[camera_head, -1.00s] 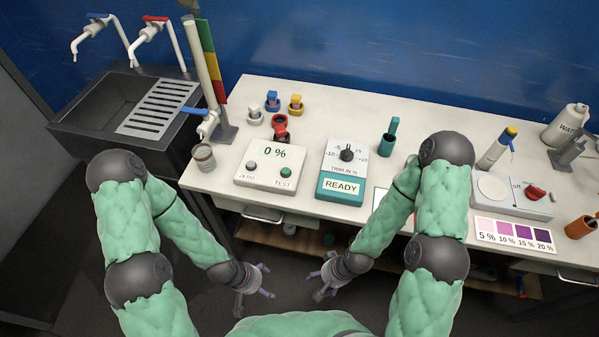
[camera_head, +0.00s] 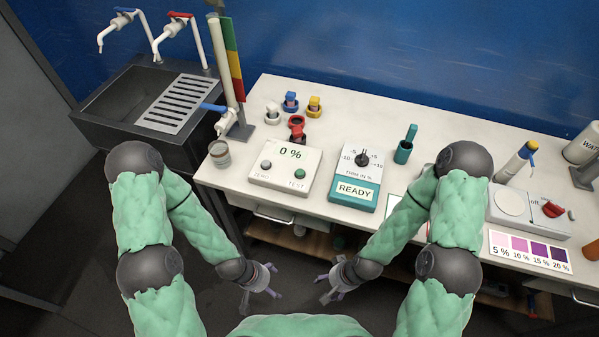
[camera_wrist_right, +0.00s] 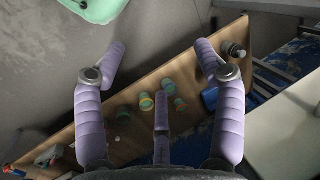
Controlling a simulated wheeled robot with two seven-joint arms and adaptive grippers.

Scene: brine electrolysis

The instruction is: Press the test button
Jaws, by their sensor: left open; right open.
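The tester box (camera_head: 283,167) is white with a "0 %" display and stands near the front edge of the bench. The green test button (camera_head: 300,174) is on its front right, above the word TEST. A grey button (camera_head: 266,164) sits above the word ZERO. My left gripper (camera_head: 273,284) is open and empty, in front of the bench and below its top. My right gripper (camera_head: 325,288) is also open and empty in front of the bench; its spread fingers show in the right wrist view (camera_wrist_right: 160,75). Neither gripper touches the tester.
A teal trim dial box (camera_head: 356,190) reading READY stands right of the tester. A metal cup (camera_head: 219,154) stands to its left. Coloured plugs (camera_head: 291,102) and a red item (camera_head: 297,126) are behind it. A sink (camera_head: 120,105) is at left, a colour chart (camera_head: 531,251) at right.

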